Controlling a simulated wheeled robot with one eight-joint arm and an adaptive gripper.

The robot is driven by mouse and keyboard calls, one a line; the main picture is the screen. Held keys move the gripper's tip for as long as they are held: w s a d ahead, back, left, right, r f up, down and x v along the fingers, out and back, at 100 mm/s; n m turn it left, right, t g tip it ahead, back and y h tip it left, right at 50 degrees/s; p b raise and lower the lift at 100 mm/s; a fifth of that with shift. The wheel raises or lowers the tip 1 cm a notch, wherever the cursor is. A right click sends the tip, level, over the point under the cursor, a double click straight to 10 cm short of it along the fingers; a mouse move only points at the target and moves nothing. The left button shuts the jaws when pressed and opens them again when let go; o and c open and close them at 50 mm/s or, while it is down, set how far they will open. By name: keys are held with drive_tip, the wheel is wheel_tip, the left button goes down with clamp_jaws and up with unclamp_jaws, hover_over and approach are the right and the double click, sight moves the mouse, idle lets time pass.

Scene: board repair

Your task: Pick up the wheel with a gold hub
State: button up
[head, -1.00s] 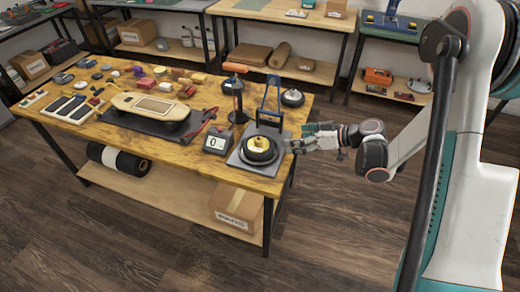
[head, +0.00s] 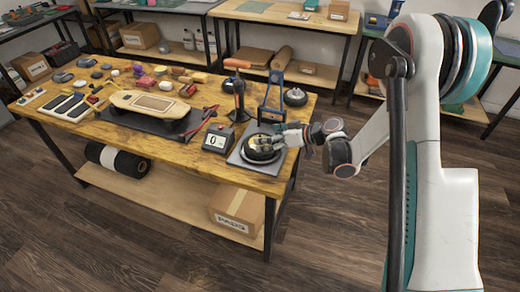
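A black wheel with a gold hub (head: 258,153) lies flat on a grey square plate (head: 238,158) at the right end of the wooden workbench. My gripper (head: 275,143) is over the wheel's right side, at or just above the hub, and partly covers it. The fingers are too small to tell whether they are open or shut, or whether they touch the wheel. Another dark wheel (head: 295,97) with a pale hub lies farther back on the bench, behind the blue-handled stand.
A display box (head: 218,138) reading 0 stands left of the plate. A blue-handled frame (head: 268,100) and an orange-handled tool (head: 238,85) stand close behind. A skateboard (head: 154,108) on a black mat and many small parts fill the bench's left.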

drive_tip(key=shift+w+a+f, duration=0.2)
drive_tip(key=shift+a, duration=0.2)
drive_tip(key=c, duration=1.5)
drive_tip(key=shift+o, duration=0.2)
drive_tip(key=shift+r, duration=0.1)
